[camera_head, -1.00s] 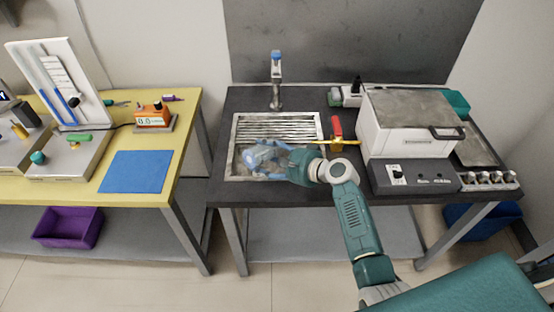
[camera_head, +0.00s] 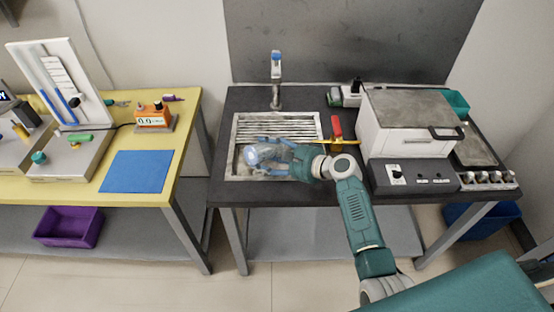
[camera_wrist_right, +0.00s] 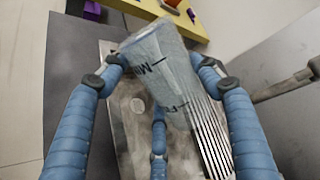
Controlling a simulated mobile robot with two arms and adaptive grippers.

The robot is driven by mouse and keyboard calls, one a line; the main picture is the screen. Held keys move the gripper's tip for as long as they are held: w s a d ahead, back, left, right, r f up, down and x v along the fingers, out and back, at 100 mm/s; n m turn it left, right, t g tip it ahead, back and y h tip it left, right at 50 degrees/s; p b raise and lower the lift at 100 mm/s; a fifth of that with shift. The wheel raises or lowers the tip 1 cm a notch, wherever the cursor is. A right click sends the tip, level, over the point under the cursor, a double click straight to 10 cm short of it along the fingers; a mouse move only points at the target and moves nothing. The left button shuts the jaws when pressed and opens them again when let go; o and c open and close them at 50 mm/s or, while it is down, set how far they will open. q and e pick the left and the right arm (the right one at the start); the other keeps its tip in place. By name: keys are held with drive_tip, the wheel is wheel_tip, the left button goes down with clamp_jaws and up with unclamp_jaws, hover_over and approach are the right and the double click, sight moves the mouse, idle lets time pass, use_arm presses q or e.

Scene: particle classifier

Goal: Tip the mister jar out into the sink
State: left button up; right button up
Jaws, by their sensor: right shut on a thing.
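My right gripper (camera_head: 270,155) comes in from the right of the sink. Whether anything is inside the jar cannot be told. My left gripper is not in view.
A faucet (camera_head: 276,85) stands behind the sink. A white lidded box machine (camera_head: 408,125) stands further right. A yellow table (camera_head: 190,120) is to the left.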

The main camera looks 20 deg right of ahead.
drive_tip(key=shift+w+d+r+m+y, duration=0.25)
drive_tip(key=shift+d+r+m+y, duration=0.25)
drive_tip(key=shift+m, duration=0.3)
idle(0.9)
drive_tip(key=shift+w+d+r+m+y, duration=0.3)
drive_tip(key=shift+m+y, duration=0.2)
drive_tip(key=shift+m, duration=0.2)
idle(0.8)
drive_tip(key=shift+s, duration=0.1)
idle(0.8)
